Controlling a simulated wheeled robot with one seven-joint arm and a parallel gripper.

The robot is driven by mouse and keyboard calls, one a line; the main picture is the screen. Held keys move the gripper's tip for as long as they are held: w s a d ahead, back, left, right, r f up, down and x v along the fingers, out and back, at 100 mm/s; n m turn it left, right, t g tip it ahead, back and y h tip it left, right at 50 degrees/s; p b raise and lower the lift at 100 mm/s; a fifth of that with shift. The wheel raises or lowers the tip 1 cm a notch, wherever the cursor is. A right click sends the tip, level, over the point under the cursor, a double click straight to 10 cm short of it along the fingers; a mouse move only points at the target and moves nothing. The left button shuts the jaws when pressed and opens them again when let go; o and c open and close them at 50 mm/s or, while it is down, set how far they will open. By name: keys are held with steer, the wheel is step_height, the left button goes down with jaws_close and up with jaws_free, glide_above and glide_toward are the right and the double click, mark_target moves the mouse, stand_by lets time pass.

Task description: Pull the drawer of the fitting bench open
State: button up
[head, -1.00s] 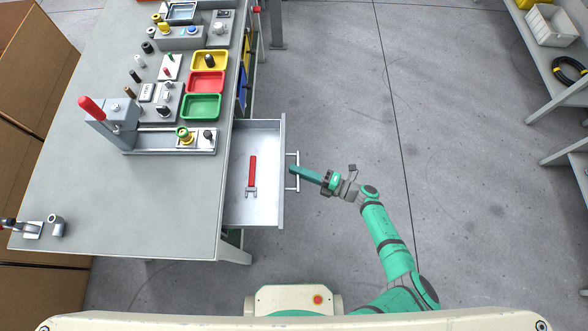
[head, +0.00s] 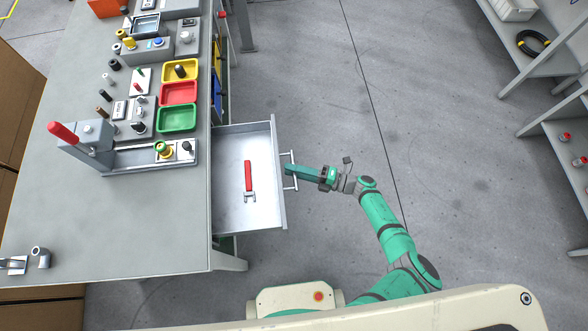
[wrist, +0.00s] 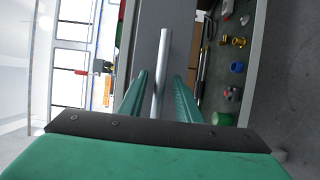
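The fitting bench (head: 150,230) stands at the left in the head view, and its drawer (head: 235,205) is pulled well out on the right side. The drawer's pale bar handle (head: 293,182) is on its front. My gripper (head: 290,169) is at the handle, its fingers on either side of the bar; it moves together with the drawer. In the wrist view the handle bar (wrist: 163,62) runs between the two green fingers (wrist: 160,88). The exact contact is hard to see there.
A red-handled tool (head: 248,178) lies in the drawer. A red-handled press (head: 85,145) and yellow, red and green trays (head: 177,119) sit on the bench. Grey floor is clear right of the drawer, with shelving (head: 545,75) at the far right.

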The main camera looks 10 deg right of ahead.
steer(key=shift+d, duration=0.1)
steer(key=v, duration=1)
steer(key=shift+d, duration=0.3)
steer(key=shift+s, duration=0.1)
steer(key=s+a+r+m+t+h, duration=0.1)
steer(key=s+r+m+t+h, duration=0.25)
steer(key=s+m, duration=0.55)
steer(key=s+a+r+m+t+h, duration=0.1)
steer(key=s+r+m+t+h, duration=0.35)
steer(key=s, duration=0.55)
steer(key=s+a+r+m+h, duration=0.2)
steer(key=a+r+m+h, duration=0.2)
steer(key=m, duration=0.5)
steer(key=s+a+r+m+h, duration=0.2)
steer(key=a+r+m+h, duration=0.2)
steer(key=a+r+m, duration=0.4)
steer(key=shift+s+a+r+m+t+h, duration=0.35)
steer(key=shift+r+m, duration=0.2)
steer(key=shift+r, duration=0.4)
